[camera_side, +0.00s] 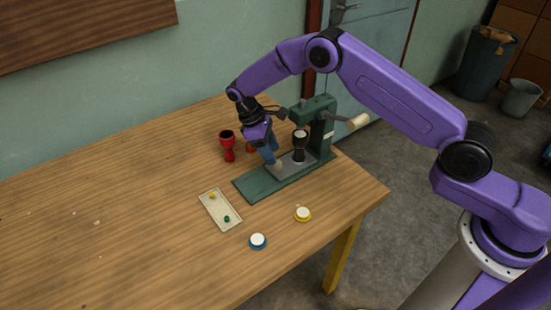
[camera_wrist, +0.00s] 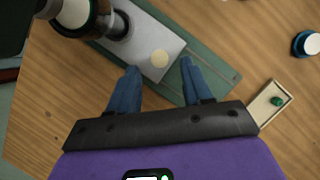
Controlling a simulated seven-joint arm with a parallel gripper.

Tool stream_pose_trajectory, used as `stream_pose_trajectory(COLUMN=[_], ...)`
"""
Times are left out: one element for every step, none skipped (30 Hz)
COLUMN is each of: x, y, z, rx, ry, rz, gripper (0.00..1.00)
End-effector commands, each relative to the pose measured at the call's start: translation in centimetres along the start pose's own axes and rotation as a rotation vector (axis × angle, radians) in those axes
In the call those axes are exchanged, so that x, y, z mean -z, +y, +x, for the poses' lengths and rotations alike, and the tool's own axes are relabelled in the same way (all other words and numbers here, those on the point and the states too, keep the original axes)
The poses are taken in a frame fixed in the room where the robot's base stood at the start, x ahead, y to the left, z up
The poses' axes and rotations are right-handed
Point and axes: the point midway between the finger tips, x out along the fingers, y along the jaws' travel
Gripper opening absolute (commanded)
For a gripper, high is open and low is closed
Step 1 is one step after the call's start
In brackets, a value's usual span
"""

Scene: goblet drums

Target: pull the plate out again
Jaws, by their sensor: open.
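The grey plate (camera_side: 290,168) lies on the green base (camera_side: 252,187) of a press (camera_side: 325,125), with its inner part under the press head. A dark goblet drum with a white top (camera_side: 300,143) stands upright on the plate; it also shows in the wrist view (camera_wrist: 82,16). A round cream knob (camera_wrist: 160,59) sits near the plate's outer end. My gripper (camera_wrist: 158,68) is open, with its blue fingers on either side of the knob and a gap at each side in the wrist view. In the side view my gripper (camera_side: 272,158) hangs low over the plate's outer end.
Red goblet drums (camera_side: 227,145) stand behind my gripper, one mostly hidden. A shallow tray (camera_side: 212,209) with a yellow and a green piece lies in front. Blue-rimmed (camera_side: 258,241) and yellow-rimmed (camera_side: 303,214) discs lie nearer the table edge. The table's left side is clear.

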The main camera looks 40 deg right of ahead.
Motion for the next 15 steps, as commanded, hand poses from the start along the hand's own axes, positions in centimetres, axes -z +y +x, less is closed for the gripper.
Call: stream_pose_trajectory(x=[-0.1, -0.1, -0.1, -0.1, 0.0, -0.1, -0.1, -0.1, 0.0, 0.0, 0.0, 0.0, 0.0, 0.0, 0.0], y=[0.0, 0.0, 0.0, 0.0, 0.0, 0.0, 0.0, 0.0, 0.0, 0.0, 0.0, 0.0, 0.0, 0.0, 0.0], z=[0.9, 1.3, 1.8, 2.2, 2.5, 2.8, 3.1, 3.3, 3.5, 3.6, 3.7, 3.8, 3.8, 3.8, 3.8], rx=[0.002, 0.001, 0.001, 0.001, 0.0, 0.0, 0.0, 0.0, 0.0, 0.0, 0.0, 0.0, 0.0, 0.0, 0.0], ry=[-0.004, -0.003, -0.003, -0.003, -0.002, -0.002, -0.003, -0.002, -0.001, -0.001, -0.001, 0.0, 0.0, 0.0, 0.0], rz=[0.0, 0.0, 0.0, 0.0, 0.0, 0.001, 0.001, 0.001, 0.001, 0.001, 0.001, 0.001, 0.001, 0.001, 0.001], gripper=[0.5, 0.5, 0.5, 0.5, 0.5, 0.5, 0.5, 0.5, 0.5, 0.5, 0.5, 0.5, 0.5, 0.5, 0.5])
